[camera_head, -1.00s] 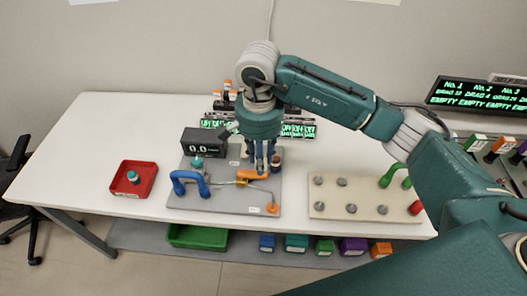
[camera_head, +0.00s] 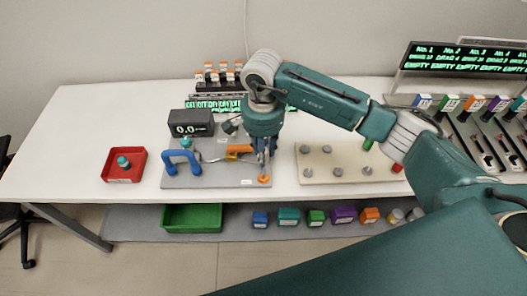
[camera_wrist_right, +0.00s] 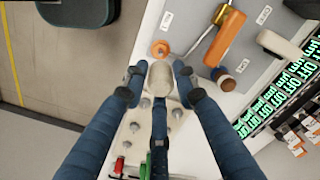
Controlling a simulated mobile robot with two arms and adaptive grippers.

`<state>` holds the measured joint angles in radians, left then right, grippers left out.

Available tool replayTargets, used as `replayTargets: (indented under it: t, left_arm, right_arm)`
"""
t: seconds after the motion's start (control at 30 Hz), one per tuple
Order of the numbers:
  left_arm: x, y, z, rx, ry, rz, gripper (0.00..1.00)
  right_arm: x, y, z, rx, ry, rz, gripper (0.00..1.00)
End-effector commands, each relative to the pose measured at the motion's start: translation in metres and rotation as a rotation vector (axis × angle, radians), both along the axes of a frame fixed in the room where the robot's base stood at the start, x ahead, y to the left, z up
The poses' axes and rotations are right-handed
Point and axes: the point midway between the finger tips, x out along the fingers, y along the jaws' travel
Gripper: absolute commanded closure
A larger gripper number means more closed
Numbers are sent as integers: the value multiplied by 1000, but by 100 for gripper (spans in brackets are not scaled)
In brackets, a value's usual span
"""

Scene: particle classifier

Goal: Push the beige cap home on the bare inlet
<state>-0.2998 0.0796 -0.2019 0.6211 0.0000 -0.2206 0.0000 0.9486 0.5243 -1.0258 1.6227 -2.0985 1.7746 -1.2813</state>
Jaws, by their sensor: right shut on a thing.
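My right gripper (camera_head: 264,163) points down over the right front part of the grey apparatus board (camera_head: 205,180). In the right wrist view its fingers (camera_wrist_right: 159,80) are shut on a rounded beige cap (camera_wrist_right: 160,83). An orange round fitting (camera_wrist_right: 161,49) lies just beyond the cap in that view, with a gap between them; it also shows in the head view (camera_head: 264,180). I cannot tell for sure which fitting is the bare inlet. The left gripper is out of view.
A blue handle (camera_head: 182,160) and a black display reading 0.0 (camera_head: 191,123) are on the board's left. A beige board with grey knobs (camera_head: 318,176) lies to the right. Bins sit below the table.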

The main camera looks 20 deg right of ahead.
Motion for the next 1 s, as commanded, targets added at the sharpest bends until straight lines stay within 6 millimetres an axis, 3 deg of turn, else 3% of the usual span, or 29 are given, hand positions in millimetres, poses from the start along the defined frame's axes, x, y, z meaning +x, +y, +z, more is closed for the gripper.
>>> replayTargets:
  t: [0.17,0.5,1.0]
  left_arm:
    - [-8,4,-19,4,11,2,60]
    - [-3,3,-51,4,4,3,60]
    - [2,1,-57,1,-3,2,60]
  right_arm:
    - [0,0,-18,-1,1,1,94]
    - [0,0,-51,0,0,1,94]
    - [0,0,-58,1,1,1,94]
